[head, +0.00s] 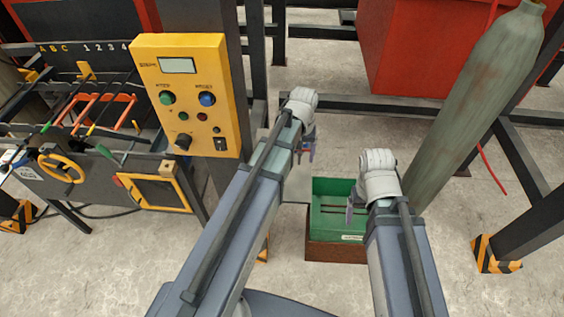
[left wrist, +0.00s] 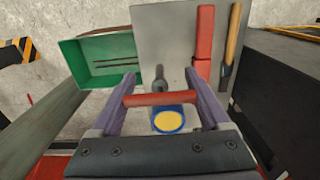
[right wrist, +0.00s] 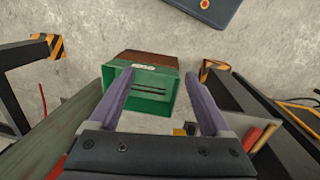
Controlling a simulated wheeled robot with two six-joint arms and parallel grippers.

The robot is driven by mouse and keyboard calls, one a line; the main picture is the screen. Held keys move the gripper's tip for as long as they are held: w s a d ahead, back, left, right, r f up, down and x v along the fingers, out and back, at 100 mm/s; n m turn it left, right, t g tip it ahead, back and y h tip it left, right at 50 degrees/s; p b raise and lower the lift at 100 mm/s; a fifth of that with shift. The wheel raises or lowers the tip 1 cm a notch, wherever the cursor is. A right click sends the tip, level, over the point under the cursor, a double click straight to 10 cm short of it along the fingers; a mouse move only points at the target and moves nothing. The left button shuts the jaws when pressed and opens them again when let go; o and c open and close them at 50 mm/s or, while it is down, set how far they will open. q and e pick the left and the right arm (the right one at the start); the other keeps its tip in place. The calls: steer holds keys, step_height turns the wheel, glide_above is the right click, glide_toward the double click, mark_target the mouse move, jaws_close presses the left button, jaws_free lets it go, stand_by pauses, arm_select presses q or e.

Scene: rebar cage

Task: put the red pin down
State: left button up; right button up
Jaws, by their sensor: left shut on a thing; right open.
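The red pin (left wrist: 160,99) lies crosswise between the two fingers of my left gripper (left wrist: 160,72), held above a pale grey board (left wrist: 158,25). My left gripper also shows in the head view (head: 307,149), where the pin is too small to make out clearly. My right gripper (right wrist: 160,76) is open and empty above the floor near the green box (right wrist: 153,105). In the head view my right gripper (head: 352,203) is by the right side of the green box (head: 325,188).
On the board are a red bar (left wrist: 203,45), a wooden-handled tool (left wrist: 235,40), a dark upright piece (left wrist: 159,77) and a blue tin with yellow contents (left wrist: 170,121). A yellow control panel (head: 190,130) and a grey-green cylinder (head: 475,105) stand either side.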

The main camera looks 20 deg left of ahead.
arm_select(q)
steer(key=shift+f, duration=0.35)
arm_select(e)
steer(key=shift+o, duration=0.7)
steer(key=shift+f, duration=0.35)
arm_select(q)
step_height(320, 180, down, 6)
steer(key=b, duration=0.6)
steer(key=shift+r, duration=0.15)
arm_select(e)
steer(key=shift+o, duration=0.5)
step_height(320, 180, down, 6)
steer(key=shift+r, duration=0.15)
arm_select(q)
step_height(320, 180, down, 4)
steer(key=b, duration=0.3)
steer(key=shift+r+b, duration=0.15)
steer(key=shift+b, duration=0.25)
arm_select(e)
step_height(320, 180, down, 4)
steer(key=shift+r, duration=0.2)
arm_select(q)
steer(key=shift+f, duration=0.2)
steer(key=o, duration=1.3)
steer(key=shift+r, duration=0.1)
arm_select(e)
steer(key=shift+f, duration=0.15)
